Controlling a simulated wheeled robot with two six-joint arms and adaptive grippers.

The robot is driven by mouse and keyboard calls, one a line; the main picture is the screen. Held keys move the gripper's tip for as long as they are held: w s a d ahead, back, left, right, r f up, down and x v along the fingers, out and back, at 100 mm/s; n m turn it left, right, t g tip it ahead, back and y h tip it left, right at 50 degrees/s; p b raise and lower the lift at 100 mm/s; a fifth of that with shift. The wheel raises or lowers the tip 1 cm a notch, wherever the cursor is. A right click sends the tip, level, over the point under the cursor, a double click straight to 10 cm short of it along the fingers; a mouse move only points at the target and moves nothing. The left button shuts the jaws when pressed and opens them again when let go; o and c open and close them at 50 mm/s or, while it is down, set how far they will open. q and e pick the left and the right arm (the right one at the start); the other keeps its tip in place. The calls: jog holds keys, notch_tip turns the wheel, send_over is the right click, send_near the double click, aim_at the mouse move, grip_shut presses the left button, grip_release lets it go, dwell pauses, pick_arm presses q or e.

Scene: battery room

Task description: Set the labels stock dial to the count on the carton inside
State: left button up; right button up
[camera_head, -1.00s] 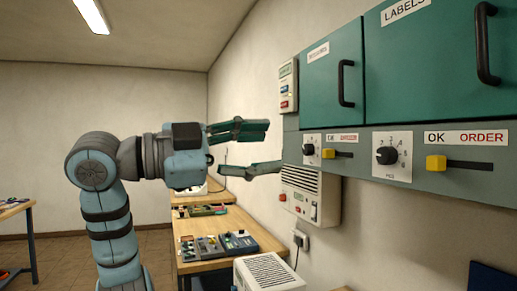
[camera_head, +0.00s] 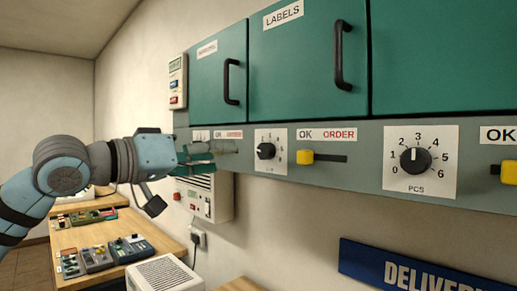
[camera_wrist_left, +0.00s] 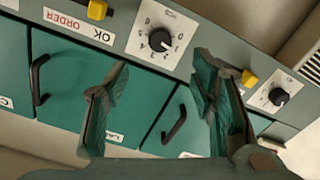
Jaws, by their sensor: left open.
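The LABELS cupboard door (camera_head: 305,75) is shut, so its inside is hidden. The labels dial (camera_head: 266,151) is a black knob on a white plate below that door. It also appears upside down in the left wrist view (camera_wrist_left: 160,40); I cannot read its setting surely. A yellow slider (camera_head: 304,157) sits at the OK end of its slot, right of the dial. My left gripper (camera_head: 182,182) is open and empty, left of the labels dial and in front of the panel. Its spread fingers (camera_wrist_left: 160,90) hold nothing in the wrist view. No carton shows.
Another shut green door (camera_head: 217,85) is at left. A right-hand dial (camera_head: 415,160) points near 3. A white wall unit (camera_head: 215,195) hangs behind my gripper. A workbench (camera_head: 155,240) with devices stands below. A blue DELIVERY sign (camera_head: 375,262) is at lower right.

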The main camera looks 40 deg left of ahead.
aim_at(262, 152)
pick_arm(q)
jog(key=w+p, duration=0.1)
jog(key=w, duration=0.1)
jog(key=w+p, duration=0.2)
jog(key=w, duration=0.1)
jog(key=w+p, duration=0.2)
jog(key=w, duration=0.1)
jog(key=shift+w+d+r, duration=0.2)
jog(key=shift+d+r, duration=0.05)
jog(key=shift+r, duration=0.15)
jog(key=w+p, duration=0.1)
jog(key=p, duration=0.1)
jog(key=w+p, duration=0.2)
jog(key=shift+d, duration=0.3)
jog(key=shift+w+f, duration=0.2)
jog(key=shift+f, duration=0.2)
jog(key=shift+c, duration=0.3)
jog(key=c, duration=1.1)
